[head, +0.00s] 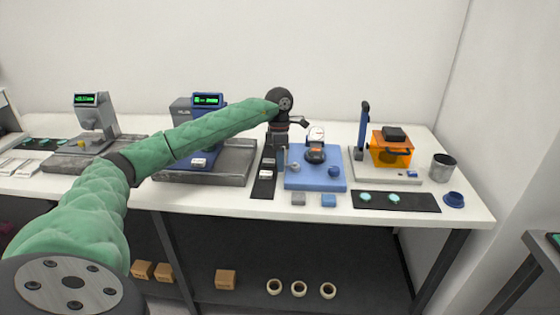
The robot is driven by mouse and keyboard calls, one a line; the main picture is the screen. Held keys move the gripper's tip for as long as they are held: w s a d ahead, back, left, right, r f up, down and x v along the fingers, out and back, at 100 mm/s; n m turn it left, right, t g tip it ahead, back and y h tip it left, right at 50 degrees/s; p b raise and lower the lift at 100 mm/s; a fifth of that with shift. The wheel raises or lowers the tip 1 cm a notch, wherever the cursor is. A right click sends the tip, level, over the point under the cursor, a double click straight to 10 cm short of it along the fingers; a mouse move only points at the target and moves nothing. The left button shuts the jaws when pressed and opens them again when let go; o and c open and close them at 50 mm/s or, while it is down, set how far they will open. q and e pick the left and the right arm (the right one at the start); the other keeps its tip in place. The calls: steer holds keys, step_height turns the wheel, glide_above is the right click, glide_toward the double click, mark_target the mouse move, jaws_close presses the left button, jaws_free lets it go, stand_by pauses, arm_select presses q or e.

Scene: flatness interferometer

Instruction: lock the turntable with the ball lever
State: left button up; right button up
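A blue base plate (314,181) lies on the bench right of centre. A dark round part with an orange band (316,152), which looks like the turntable, sits on it, with a pale curved part behind. Small blue knobs (333,171) stand on the plate; I cannot tell which one is the ball lever. My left arm reaches across from the lower left, and its gripper (281,157) points down at the plate's left edge, beside the turntable. Its fingers are small and partly hidden, so their opening and any contact are unclear. My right gripper is not in view.
A black mat (396,201) with pale discs lies in front.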

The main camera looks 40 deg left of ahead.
arm_select(q)
step_height(320, 180, up, 8)
steer(key=w+a+b, duration=0.1)
steer(key=shift+f+b, duration=0.2)
steer(key=shift+b, duration=0.15)
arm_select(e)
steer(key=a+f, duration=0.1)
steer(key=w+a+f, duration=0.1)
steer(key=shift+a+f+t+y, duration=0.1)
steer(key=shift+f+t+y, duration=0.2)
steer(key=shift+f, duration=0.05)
arm_select(q)
steer(key=shift+w, duration=0.1)
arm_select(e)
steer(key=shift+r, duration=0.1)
